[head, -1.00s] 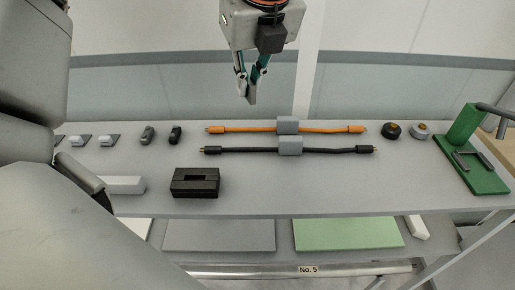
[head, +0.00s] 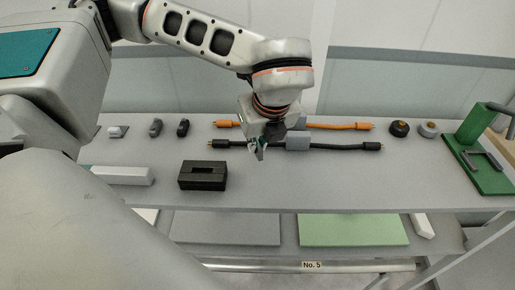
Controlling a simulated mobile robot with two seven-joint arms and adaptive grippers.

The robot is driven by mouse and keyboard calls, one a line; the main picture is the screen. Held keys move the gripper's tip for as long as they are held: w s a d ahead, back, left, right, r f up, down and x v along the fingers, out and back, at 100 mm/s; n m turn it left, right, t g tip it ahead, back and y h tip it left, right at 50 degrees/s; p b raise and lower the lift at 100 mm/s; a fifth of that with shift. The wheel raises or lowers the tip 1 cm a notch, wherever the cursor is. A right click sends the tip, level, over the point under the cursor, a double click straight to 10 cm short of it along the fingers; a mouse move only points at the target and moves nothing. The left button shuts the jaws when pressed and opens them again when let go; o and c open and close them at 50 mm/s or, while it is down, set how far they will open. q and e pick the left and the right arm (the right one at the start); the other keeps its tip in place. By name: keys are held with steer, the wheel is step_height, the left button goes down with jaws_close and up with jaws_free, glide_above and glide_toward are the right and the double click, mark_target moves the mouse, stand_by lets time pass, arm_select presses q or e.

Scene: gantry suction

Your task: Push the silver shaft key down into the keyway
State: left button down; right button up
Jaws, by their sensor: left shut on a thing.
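The black block (head: 203,182) with a long slot in its top, the keyway (head: 208,171), sits on the table left of centre. My left gripper (head: 258,146) points down above the table, to the right of the block and apart from it. It is shut on a small grey piece, the silver shaft key (head: 260,154), which shows only as a small tip below the fingers. The keyway looks empty. My right gripper is not in view.
A white bar (head: 128,176) lies left of the block. A green stand (head: 470,150) is at the right. The table's front middle is clear.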

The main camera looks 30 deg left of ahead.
arm_select(q)
steer(key=shift+f, duration=1.1)
steer(key=shift+f, duration=0.15)
steer(key=c, duration=2.2)
jaws_free()
steer(key=shift+o, duration=0.2)
